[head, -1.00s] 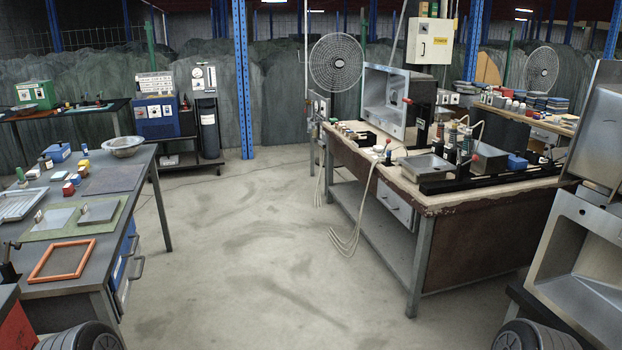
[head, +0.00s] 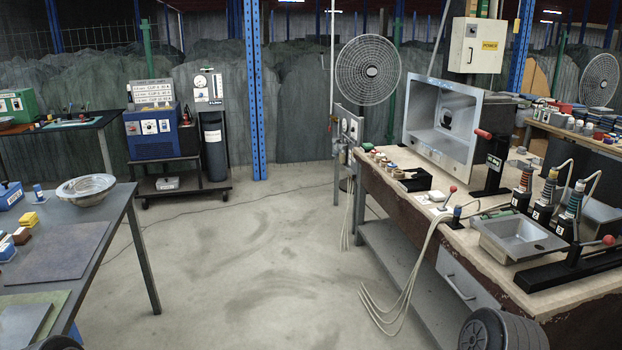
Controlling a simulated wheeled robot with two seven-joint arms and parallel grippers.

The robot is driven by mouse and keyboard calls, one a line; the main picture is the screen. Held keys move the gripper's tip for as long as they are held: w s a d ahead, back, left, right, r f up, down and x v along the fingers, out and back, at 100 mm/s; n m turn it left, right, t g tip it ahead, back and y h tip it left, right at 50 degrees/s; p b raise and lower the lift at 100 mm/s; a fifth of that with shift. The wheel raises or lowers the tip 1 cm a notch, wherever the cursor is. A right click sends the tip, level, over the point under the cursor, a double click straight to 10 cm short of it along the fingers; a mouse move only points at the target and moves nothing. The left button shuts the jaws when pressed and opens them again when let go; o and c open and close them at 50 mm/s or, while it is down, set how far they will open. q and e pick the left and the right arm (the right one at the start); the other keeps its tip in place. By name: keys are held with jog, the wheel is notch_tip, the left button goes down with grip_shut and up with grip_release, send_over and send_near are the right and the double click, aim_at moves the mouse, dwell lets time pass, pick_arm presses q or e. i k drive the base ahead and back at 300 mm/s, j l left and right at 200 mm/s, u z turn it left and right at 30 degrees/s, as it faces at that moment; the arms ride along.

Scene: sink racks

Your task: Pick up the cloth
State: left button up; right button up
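I cannot make out a cloth for certain in the head view. A flat grey-purple sheet (head: 62,250) lies on the left table, and I cannot tell whether it is cloth or a stiff mat. Neither of my grippers is in view.
The left table (head: 118,222) holds a metal bowl (head: 86,188) and small coloured blocks. The right workbench (head: 490,262) carries a metal box, a steel tray (head: 518,236) and tools; pale cables (head: 408,290) hang from its edge. Open concrete floor (head: 250,260) lies between. A blue post (head: 257,90) stands behind.

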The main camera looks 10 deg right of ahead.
aim_at(437, 196)
jog(key=i, duration=0.55)
jog(key=i+j+z, duration=0.1)
jog(key=i, duration=0.45)
jog(key=i+j, duration=0.15)
jog(key=i, duration=0.4)
jog(key=i+z, duration=0.3)
jog(key=z, duration=0.15)
jog(key=i+j+z, duration=0.1)
jog(key=i+z, duration=0.2)
jog(key=z, duration=0.15)
jog(key=i+j+z, duration=0.15)
jog(key=z, duration=0.35)
jog(key=i+j+z, duration=0.3)
jog(key=z, duration=0.15)
jog(key=i+j+z, duration=0.15)
jog(key=j+z, duration=0.3)
jog(key=i+j+z, duration=0.2)
jog(key=j+z, duration=0.15)
jog(key=i+j+z, duration=0.1)
jog(key=j+z, duration=0.2)
jog(key=j, duration=0.3)
jog(key=i+j+z, duration=0.1)
jog(key=j+z, duration=0.25)
jog(key=j, duration=0.15)
